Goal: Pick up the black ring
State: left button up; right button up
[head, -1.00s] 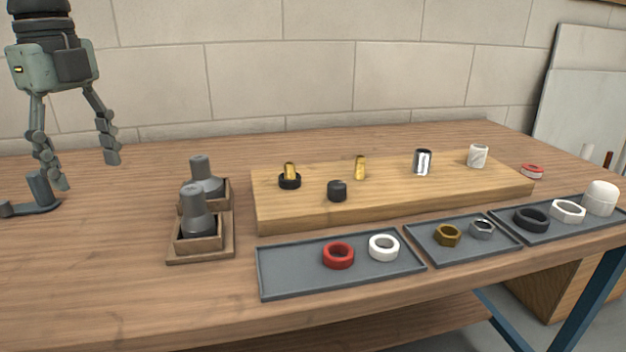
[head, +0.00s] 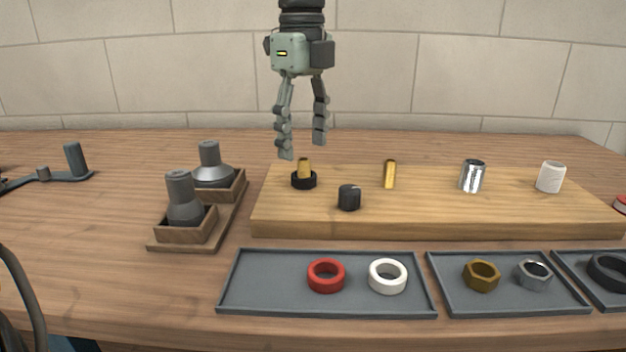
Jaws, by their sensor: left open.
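A black ring (head: 304,181) lies around the foot of a brass peg (head: 304,166) at the left end of the wooden board (head: 430,222). Another, larger black ring (head: 606,270) lies in the right-hand tray, cut off by the picture's edge. My left gripper (head: 302,148) hangs with its fingers pointing down, open and empty. In the picture its fingertips are just above the ringed brass peg; its exact height and depth are hard to tell. My right gripper is not in view.
A short black cylinder (head: 349,198), a second brass peg (head: 390,174), a chrome cylinder (head: 472,176) and a white one (head: 551,177) stand on the board. Grey bottle-shaped pieces (head: 185,203) stand at left. Trays in front hold a red ring (head: 326,275), white ring (head: 388,276) and nuts (head: 482,275).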

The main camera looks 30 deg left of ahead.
aim_at(300, 159)
pick_arm(q)
jog(key=f, duration=0.4)
jog(key=shift+s+a, duration=0.15)
jog(key=shift+s, duration=0.1)
jog(key=shift+w+f, duration=0.1)
jog(key=shift+f, duration=0.45)
jog(key=shift+c, duration=0.6)
jog(key=c, duration=0.8)
